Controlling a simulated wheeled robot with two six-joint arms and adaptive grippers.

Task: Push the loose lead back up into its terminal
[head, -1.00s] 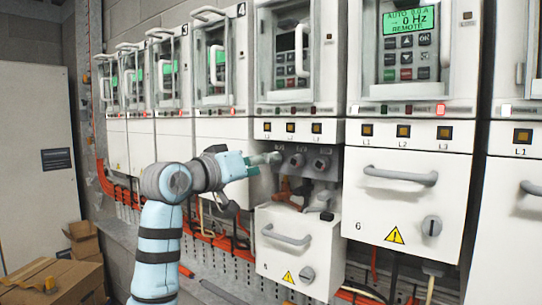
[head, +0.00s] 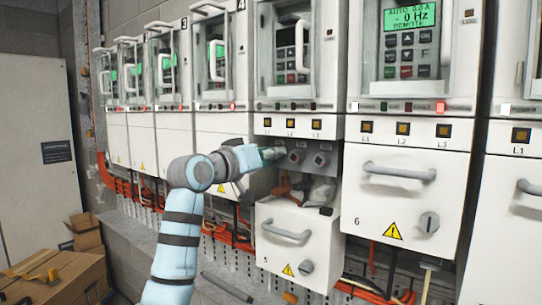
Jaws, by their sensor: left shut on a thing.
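The drive unit marked 5 has its lower cover down, and the grey terminal block (head: 308,160) shows in the opening with a row of round terminals. My left gripper (head: 273,154) reaches in from the left, at the left end of this block. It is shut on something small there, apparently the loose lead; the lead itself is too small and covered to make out. I cannot tell whether it touches the terminal. Orange-brown parts (head: 287,187) show below the block, above the lowered cover (head: 290,250). My right gripper is not in view.
The closed cover of unit 6 (head: 405,205) stands right of the opening, with a protruding handle. Orange cables (head: 225,236) run below the row. A cardboard box (head: 62,282) is at the lower left. The lowered cover's handle (head: 286,232) sticks out.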

